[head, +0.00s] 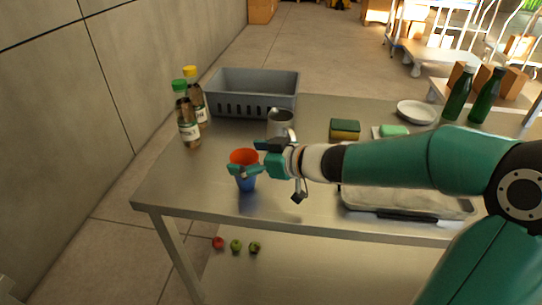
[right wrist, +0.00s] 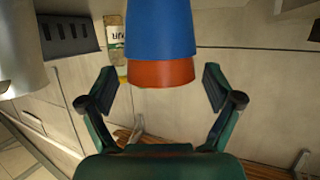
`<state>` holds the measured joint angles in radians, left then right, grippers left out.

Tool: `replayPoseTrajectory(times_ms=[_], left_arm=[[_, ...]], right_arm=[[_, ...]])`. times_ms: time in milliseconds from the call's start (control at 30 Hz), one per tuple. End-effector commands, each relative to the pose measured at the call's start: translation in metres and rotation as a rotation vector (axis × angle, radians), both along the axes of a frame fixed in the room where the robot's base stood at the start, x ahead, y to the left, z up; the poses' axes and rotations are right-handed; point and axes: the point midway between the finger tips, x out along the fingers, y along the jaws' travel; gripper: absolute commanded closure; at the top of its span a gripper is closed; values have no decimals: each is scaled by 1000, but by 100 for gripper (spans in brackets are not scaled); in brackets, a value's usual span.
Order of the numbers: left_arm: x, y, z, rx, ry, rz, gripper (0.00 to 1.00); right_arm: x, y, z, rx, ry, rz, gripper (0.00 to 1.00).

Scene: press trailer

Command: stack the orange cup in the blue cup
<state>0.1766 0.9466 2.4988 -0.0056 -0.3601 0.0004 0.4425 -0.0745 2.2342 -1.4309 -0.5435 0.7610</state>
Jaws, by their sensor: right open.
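The orange cup (head: 243,156) sits inside the blue cup (head: 246,183), with only its upper part showing above the blue rim. The pair stands upright near the table's front left. In the right wrist view, which appears upside down, the blue cup (right wrist: 161,30) is above the orange cup's band (right wrist: 161,73). My right gripper (head: 247,157) is open at the height of the orange cup. In the wrist view its two fingers stand on either side of the cups, with gaps visible. My left gripper is in no view.
A metal mug (head: 280,124) stands just behind the cups. A grey crate (head: 254,86) and two bottles, one green-capped (head: 187,120) and one yellow-capped (head: 194,98), are at the back left. A sponge (head: 345,130) and plate (head: 416,112) lie right. The table's front left is clear.

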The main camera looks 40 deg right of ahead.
Motion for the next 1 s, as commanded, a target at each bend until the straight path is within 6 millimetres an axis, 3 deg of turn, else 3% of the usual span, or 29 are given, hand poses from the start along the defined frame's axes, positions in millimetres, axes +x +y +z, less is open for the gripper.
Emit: replayPoseTrajectory(times_ms=[500, 700, 1000], left_arm=[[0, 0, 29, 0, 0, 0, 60], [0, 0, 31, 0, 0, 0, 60], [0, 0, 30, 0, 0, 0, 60]], right_arm=[[-85, -27, 34, -3, 0, -5, 10], [-96, -29, 37, -2, 1, -1, 10], [-97, -29, 37, -1, 1, 1, 10]])
